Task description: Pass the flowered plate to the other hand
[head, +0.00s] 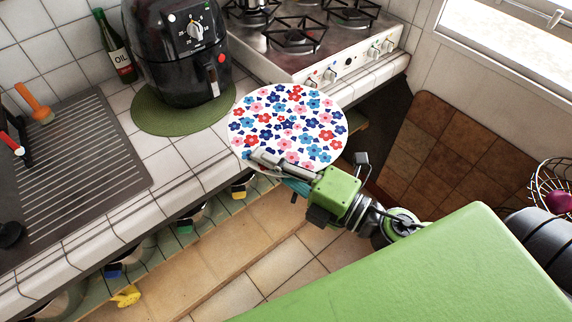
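The flowered plate (289,122) is round and white with red, pink and blue flowers. Its patterned face shows to the head camera. My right gripper (262,163) is at the plate's near lower edge, its fingers closed on the rim. The plate appears in front of the stove and counter edge, covering part of both. The underside of the plate and the finger behind it are hidden. My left gripper is not in the head view.
A black air fryer (184,50) stands on a green round mat (150,118) on the tiled counter. The gas stove (330,45) is beyond the plate. Pots sit on the open shelf below. A wire basket (545,187) is at right.

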